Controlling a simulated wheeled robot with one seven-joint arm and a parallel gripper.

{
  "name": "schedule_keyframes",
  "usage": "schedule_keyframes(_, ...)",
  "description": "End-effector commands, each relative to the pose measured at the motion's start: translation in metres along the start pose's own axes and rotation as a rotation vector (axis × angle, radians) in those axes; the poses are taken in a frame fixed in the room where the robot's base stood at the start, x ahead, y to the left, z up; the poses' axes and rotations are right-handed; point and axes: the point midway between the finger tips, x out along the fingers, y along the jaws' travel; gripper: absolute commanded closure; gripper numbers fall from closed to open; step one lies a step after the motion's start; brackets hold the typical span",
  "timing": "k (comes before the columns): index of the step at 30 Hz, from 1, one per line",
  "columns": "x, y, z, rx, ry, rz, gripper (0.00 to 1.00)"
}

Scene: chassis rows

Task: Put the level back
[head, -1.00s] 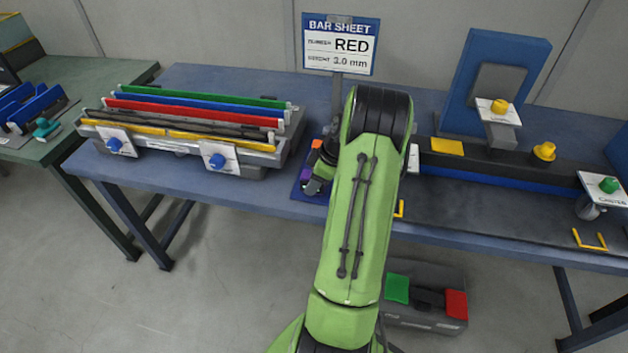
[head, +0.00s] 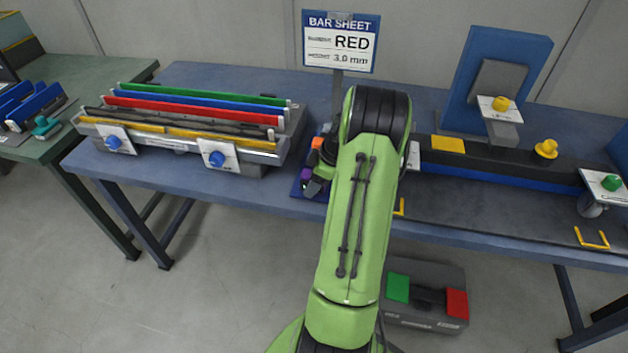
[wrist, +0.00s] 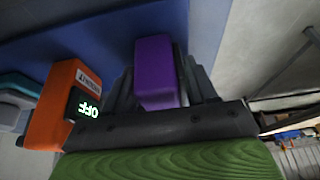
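My gripper (wrist: 160,85) is low over a blue mat on the bench, mostly behind my green arm in the head view. In the wrist view its dark fingers stand on both sides of a purple block (wrist: 155,70). They are close to it, but I cannot tell whether they press on it. The purple block also shows in the head view (head: 306,173). Beside it is an orange housing (wrist: 55,105) with a display reading OFF; it shows in the head view (head: 317,143). I cannot tell which of these belongs to the level.
A fixture with coloured bars (head: 190,105) stands to the left. A sign reading RED, 3.0 mm (head: 340,45) stands behind my arm. A blue upright (head: 505,65) and a long dark bed (head: 490,170) are to the right. A grey case (head: 430,270) lies below the bench.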

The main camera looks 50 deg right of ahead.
Motion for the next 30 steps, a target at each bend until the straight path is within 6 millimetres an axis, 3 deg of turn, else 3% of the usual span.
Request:
schedule_keyframes(3,0.0,0.0,0.0,0.0,0.0,0.0,0.3)
schedule_keyframes(10,-0.001,0.0,0.0,0.0,0.0,0.001,0.3)
schedule_keyframes(13,-0.011,0.001,0.0,0.001,-0.001,0.003,0.3)
schedule_keyframes(24,-0.113,0.001,-0.001,0.001,-0.002,0.006,0.3)
schedule_keyframes(30,-0.151,0.001,-0.001,0.001,0.0,0.003,0.3)
